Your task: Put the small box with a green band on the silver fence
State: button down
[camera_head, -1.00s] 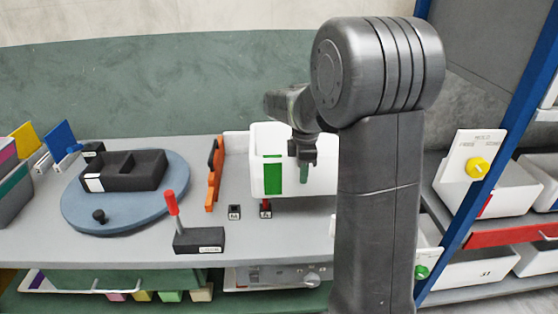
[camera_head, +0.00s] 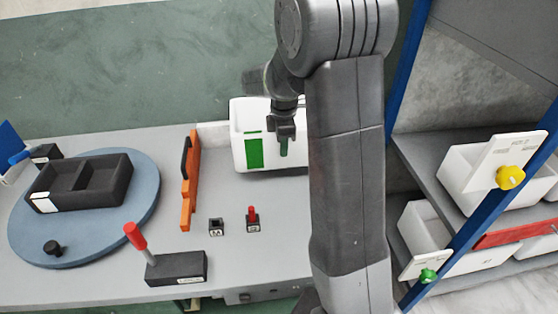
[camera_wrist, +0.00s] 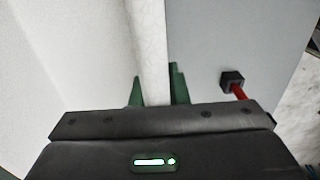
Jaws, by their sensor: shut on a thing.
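The white box with a green band (camera_head: 253,153) is at the back right of the bench in the head view, partly hidden by my arm. My gripper (camera_head: 284,145) is over its front wall, with one green finger on the outside. In the wrist view my gripper (camera_wrist: 154,90) has its green fingers on both sides of the pale wall of the white box (camera_wrist: 153,45), shut on it. The box looks upright; I cannot tell if it touches the bench. I cannot make out a silver fence for certain.
An orange fence with a dark handle (camera_head: 188,185) stands left of the box. In front are two small dark blocks, one with a red peg (camera_head: 252,217), and a red-handled lever (camera_head: 175,268). A black tray (camera_head: 82,182) sits on a blue turntable (camera_head: 140,210). Shelves with white bins stand right.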

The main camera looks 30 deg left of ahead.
aim_at(283, 163)
jog(key=shift+f, duration=2.7)
jog(key=shift+f, duration=0.15)
jog(key=c, duration=1.4)
grip_release()
notch_tip(283, 163, up, 12)
jog(key=shift+r, duration=0.25)
